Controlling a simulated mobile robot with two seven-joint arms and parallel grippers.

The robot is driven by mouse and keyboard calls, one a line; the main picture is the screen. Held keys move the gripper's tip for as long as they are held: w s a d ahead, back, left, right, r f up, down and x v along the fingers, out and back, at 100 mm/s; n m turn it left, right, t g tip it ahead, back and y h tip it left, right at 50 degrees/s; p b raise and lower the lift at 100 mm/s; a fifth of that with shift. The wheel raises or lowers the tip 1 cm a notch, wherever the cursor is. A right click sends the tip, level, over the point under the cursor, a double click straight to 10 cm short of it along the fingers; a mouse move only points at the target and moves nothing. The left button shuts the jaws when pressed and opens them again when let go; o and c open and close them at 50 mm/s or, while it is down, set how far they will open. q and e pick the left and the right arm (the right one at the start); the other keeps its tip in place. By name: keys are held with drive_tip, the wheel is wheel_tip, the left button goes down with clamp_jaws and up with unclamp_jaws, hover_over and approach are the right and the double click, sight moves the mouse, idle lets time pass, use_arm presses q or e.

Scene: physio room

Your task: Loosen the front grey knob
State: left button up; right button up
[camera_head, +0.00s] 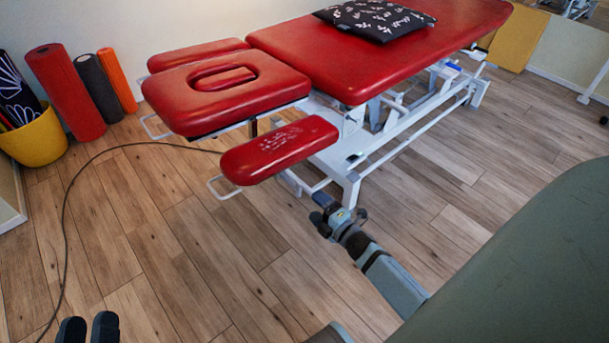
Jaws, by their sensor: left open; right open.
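The red treatment table (330,50) has a white frame, a headrest section with an oval face hole and a padded armrest (278,150) on each side. I cannot make out a grey knob; it is hidden or too small to tell. My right gripper (318,213) is open and empty, in front of the table's near white leg and to the right of and below the near armrest. A gap to the armrest shows. My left gripper (88,328) is open at the bottom left edge, over the floor, well away from the table.
A dark cable (66,215) curves over the wooden floor. A yellow bin (37,140) and red, black and orange rolls stand by the wall at the left. A patterned black cushion (375,18) lies on the table. The floor before the headrest is otherwise clear.

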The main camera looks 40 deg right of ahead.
use_arm(q)
drive_tip(key=shift+a+f+g+y, duration=0.15)
drive_tip(key=shift+f+g+y, duration=0.1)
drive_tip(key=shift+f, duration=0.35)
drive_tip(key=shift+a+f+g+y, duration=0.1)
drive_tip(key=shift+f+g+y, duration=0.15)
drive_tip(key=shift+f, duration=0.35)
use_arm(e)
drive_tip(key=s, duration=0.3)
drive_tip(key=shift+s+d, duration=0.15)
drive_tip(key=shift+s, duration=0.15)
use_arm(q)
drive_tip(key=shift+w+d+r, duration=0.1)
drive_tip(key=shift+r, duration=0.15)
